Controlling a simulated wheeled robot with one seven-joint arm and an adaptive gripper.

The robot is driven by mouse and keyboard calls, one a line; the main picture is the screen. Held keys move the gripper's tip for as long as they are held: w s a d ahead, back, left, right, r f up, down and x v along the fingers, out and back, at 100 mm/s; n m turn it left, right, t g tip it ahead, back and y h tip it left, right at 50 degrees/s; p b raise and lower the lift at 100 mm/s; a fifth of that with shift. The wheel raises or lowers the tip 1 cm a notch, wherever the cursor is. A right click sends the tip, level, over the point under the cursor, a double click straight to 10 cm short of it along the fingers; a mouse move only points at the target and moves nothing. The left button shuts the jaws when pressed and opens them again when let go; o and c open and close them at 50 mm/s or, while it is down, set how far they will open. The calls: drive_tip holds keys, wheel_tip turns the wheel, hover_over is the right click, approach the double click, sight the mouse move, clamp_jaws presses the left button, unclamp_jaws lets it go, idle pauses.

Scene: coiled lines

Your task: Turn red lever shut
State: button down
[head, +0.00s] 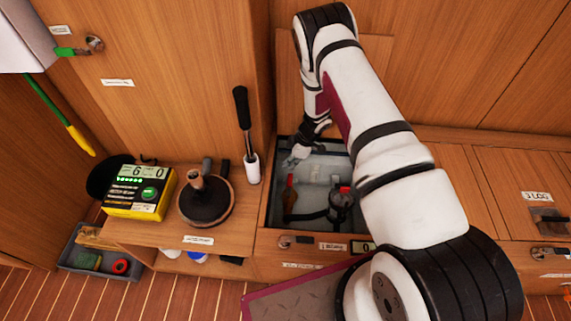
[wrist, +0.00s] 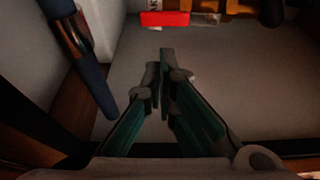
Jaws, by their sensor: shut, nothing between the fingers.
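My gripper (head: 297,155) reaches down into an open grey-lined locker (head: 320,164) in the wooden bench. In the wrist view the two fingers (wrist: 165,72) are together, with nothing between them. A red bar (wrist: 165,19) with a white label lies at the top of the wrist view, beyond and apart from the fingertips. In the head view a slim red handle (head: 290,190) stands at the locker's left side, and a small red piece (head: 345,189) sits on a dark round fitting (head: 340,203). I cannot tell which of these is the red bar.
A dark blue handle (wrist: 83,65) slants along the left wall in the wrist view, and an orange-brown part (wrist: 252,10) lies top right.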

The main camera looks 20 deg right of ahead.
sight(290, 185)
drive_tip(key=b+x, duration=0.3)
drive_tip(key=x, duration=0.6)
drive_tip(key=shift+d, duration=0.1)
drive_tip(key=shift+d+m, duration=0.2)
drive_tip(key=shift+m, duration=0.2)
